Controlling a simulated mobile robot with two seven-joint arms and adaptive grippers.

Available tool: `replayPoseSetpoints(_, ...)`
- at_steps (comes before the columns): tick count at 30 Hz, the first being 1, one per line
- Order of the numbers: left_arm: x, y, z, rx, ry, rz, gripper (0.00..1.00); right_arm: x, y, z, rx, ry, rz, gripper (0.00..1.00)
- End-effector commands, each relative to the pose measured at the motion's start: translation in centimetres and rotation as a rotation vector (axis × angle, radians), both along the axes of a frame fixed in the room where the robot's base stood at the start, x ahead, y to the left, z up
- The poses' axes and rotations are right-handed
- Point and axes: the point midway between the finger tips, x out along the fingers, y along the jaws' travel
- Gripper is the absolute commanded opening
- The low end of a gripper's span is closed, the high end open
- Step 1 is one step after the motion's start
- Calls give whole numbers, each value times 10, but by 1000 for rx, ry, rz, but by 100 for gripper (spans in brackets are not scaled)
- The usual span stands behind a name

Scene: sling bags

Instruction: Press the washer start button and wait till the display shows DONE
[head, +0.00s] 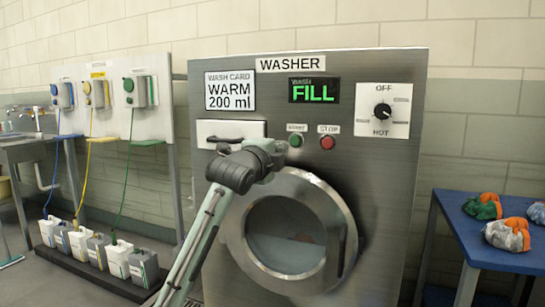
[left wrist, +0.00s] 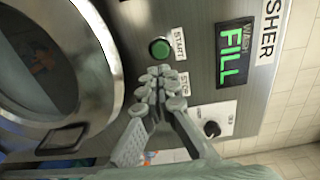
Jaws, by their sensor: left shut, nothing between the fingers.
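The steel washer (head: 360,200) faces me with its round door (head: 290,232) shut. Its display (head: 313,91) reads FILL in green; the display (left wrist: 231,53) also shows in the left wrist view. The green start button (head: 296,141) sits under the display, left of the red stop button (head: 327,142). My left gripper (head: 276,151) is shut and empty, just below and left of the start button. In the left wrist view the fingertips (left wrist: 164,74) are close beside the green button (left wrist: 160,48), with a gap visible; they hide the stop button. My right gripper is out of view.
A wash card (head: 230,91) reads WARM 200 ml above the drawer (head: 231,134). A dial (head: 383,111) is at upper right. Dispensers and several jugs (head: 117,258) stand left. A blue table (head: 485,247) with bundles stands right.

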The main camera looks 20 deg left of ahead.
Motion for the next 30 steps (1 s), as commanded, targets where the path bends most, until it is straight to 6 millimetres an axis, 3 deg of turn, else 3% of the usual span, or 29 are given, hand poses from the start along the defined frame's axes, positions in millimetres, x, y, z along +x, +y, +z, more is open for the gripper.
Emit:
replayPoseSetpoints(3,-22,1,0,3,-2,0,0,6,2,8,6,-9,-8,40)
replayPoseSetpoints(9,-40,1,0,1,-2,-1,0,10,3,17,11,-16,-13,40)
replayPoseSetpoints(30,-42,1,0,0,0,-1,0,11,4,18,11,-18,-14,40)
